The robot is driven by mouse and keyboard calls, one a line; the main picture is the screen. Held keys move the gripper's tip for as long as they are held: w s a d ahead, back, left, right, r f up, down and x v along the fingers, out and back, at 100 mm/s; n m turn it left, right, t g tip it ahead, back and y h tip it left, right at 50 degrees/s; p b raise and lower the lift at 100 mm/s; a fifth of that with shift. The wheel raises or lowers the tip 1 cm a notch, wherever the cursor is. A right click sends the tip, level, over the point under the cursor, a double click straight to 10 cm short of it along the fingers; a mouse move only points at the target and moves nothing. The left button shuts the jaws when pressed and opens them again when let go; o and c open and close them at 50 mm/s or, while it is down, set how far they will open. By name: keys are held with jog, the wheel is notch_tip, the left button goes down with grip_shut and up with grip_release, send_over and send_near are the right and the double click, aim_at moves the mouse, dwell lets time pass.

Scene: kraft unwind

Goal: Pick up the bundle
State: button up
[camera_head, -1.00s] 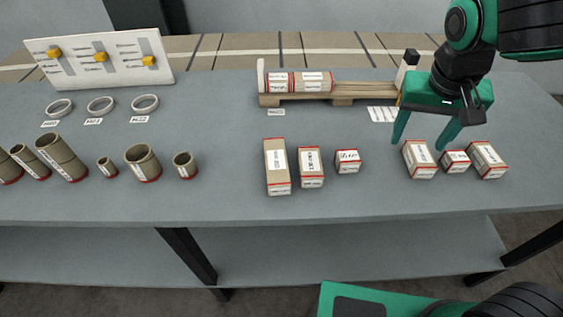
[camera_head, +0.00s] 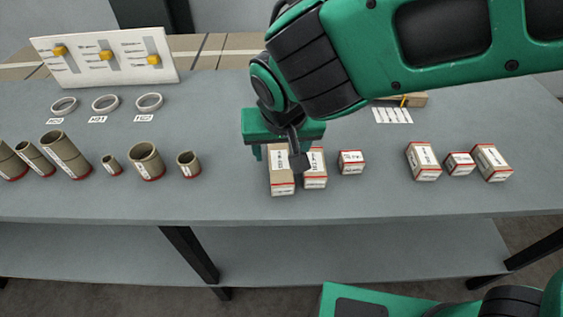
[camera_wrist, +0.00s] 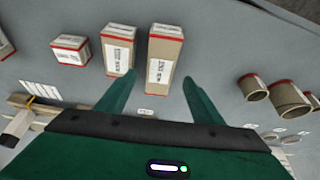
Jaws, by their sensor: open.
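Several kraft bundles with red ends and white labels stand on the grey table. The tallest bundle (camera_head: 281,181) is in the left group, partly behind my gripper. A medium bundle (camera_head: 315,170) and a small bundle (camera_head: 351,162) stand to its right. The wrist view also shows the tallest bundle (camera_wrist: 165,55), the medium bundle (camera_wrist: 118,55) and the small bundle (camera_wrist: 71,49). My gripper (camera_head: 281,157) is open, with nothing between its fingers. In the wrist view my gripper (camera_wrist: 160,77) has its fingers apart, with the tallest bundle ahead of the gap. Which bundle is meant, I cannot tell.
Another bundle group (camera_head: 423,162) stands at the right. Brown tubes (camera_head: 146,162) and white rings (camera_head: 150,101) are at the left, before a white slider board (camera_head: 104,57). The wooden rack (camera_head: 404,100) is mostly hidden by my arm. The table front is clear.

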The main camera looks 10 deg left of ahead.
aim_at(280, 159)
jog(key=shift+x, duration=3.15)
jog(key=c, duration=1.5)
jog(key=shift+c, duration=0.2)
jog(key=shift+r, duration=0.1)
